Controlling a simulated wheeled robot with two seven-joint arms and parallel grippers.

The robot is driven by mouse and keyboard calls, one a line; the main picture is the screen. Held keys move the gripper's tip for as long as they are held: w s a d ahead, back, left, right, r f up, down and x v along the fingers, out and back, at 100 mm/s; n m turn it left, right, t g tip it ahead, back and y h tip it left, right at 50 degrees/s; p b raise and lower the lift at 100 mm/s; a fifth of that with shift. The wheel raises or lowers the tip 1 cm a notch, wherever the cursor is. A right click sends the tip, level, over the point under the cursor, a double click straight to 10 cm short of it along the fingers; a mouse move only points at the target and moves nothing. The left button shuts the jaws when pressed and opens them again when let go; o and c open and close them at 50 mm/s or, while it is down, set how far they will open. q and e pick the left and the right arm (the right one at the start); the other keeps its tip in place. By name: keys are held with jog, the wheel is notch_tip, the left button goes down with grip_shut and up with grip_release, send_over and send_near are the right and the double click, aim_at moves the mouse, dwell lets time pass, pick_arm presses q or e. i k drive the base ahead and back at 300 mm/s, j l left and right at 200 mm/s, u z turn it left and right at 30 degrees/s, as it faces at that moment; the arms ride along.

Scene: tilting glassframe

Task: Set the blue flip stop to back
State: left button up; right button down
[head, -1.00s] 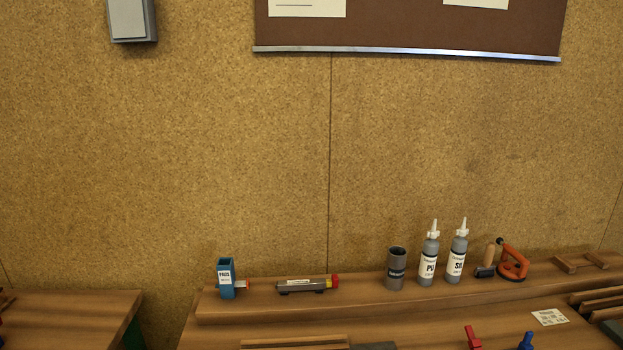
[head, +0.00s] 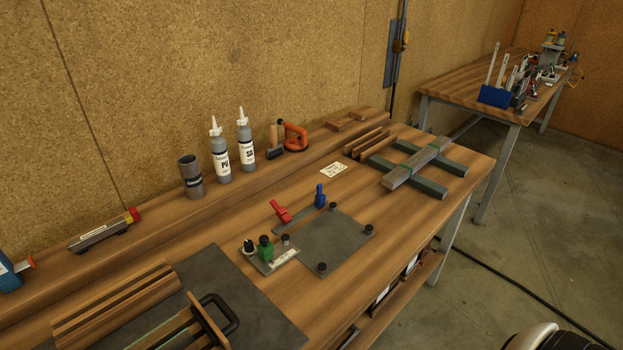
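I cannot tell which way counts as back for the blue one. Neither of my grippers shows in the head view.
A green knob (head: 265,248) sits on a small plate at the left. Two bottles (head: 221,155) stand on the rear ledge. A second table (head: 445,88) is at the far right.

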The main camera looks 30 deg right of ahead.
aim_at(321, 197)
jog(key=z, duration=1.1)
jog(key=l+z, duration=0.15)
